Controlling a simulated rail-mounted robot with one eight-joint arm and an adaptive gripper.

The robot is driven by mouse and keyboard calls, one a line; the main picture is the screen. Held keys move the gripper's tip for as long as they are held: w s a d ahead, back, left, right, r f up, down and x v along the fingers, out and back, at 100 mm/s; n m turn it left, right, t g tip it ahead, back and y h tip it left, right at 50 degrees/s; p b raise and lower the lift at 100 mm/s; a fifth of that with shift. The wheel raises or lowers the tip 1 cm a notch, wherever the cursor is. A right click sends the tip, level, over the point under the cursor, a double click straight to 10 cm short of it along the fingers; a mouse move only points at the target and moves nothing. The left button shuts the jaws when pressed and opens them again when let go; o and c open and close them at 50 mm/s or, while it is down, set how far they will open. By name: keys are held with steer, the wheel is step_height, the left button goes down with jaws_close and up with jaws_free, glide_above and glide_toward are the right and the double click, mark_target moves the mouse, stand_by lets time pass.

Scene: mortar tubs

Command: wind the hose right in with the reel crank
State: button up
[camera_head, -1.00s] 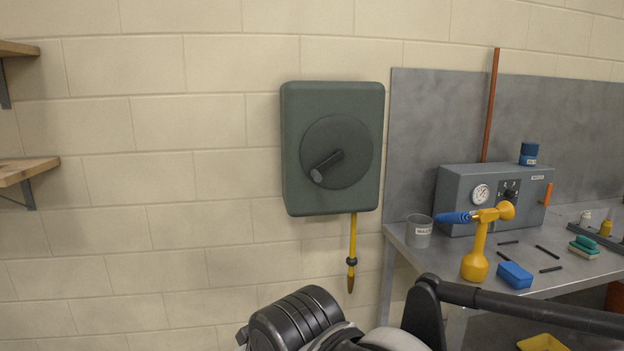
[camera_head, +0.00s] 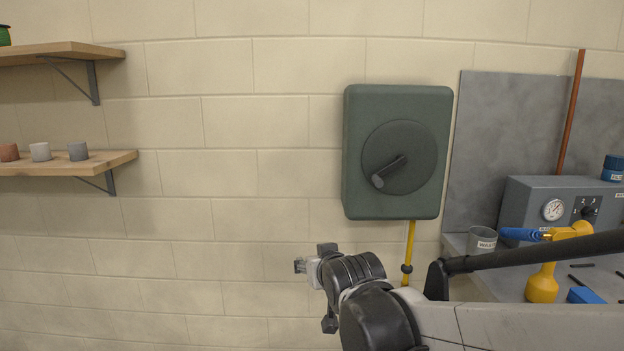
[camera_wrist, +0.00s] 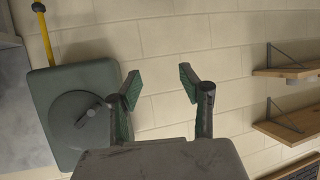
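The green hose reel box (camera_head: 354,150) is mounted on the block wall in the head view, with a round dark disc (camera_head: 414,150) and a crank handle (camera_head: 389,172) at the disc's lower left. A yellow hose (camera_head: 411,240) hangs from the box's underside; its lower end is hidden behind my arm. My gripper (camera_head: 300,265) is below and left of the box, apart from it. In the wrist view my gripper (camera_wrist: 160,88) is open and empty, its green-padded fingers spread. There the box (camera_wrist: 62,85) and hose (camera_wrist: 43,35) are left of the fingers, upside down.
Two wooden shelves (camera_head: 75,168) stick out from the wall at the left, the lower one holding several small pots. At the right a metal bench carries a grey gauge box (camera_head: 530,205), a grey cup (camera_head: 482,240) and a yellow tool (camera_head: 542,285). The wall between is clear.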

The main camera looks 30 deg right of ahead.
steer(key=w+d+r+m+t+h, duration=0.1)
steer(key=w+d+r+t+h, duration=0.1)
steer(key=w+d, duration=0.45)
steer(key=m+t+h+p, duration=0.2)
steer(key=t+h+p, duration=0.1)
steer(key=t+h, duration=0.25)
glide_toward(378, 182)
steer(key=x, duration=0.4)
steer(key=f+p+x, duration=0.1)
steer(key=x, duration=0.3)
steer(key=d+x, duration=0.1)
steer(key=x, duration=0.2)
steer(key=shift+w+d+f+p, duration=0.15)
steer(key=shift+w+p, duration=0.2)
steer(key=shift+w, duration=0.15)
jaws_close()
steer(key=shift+g, duration=0.25)
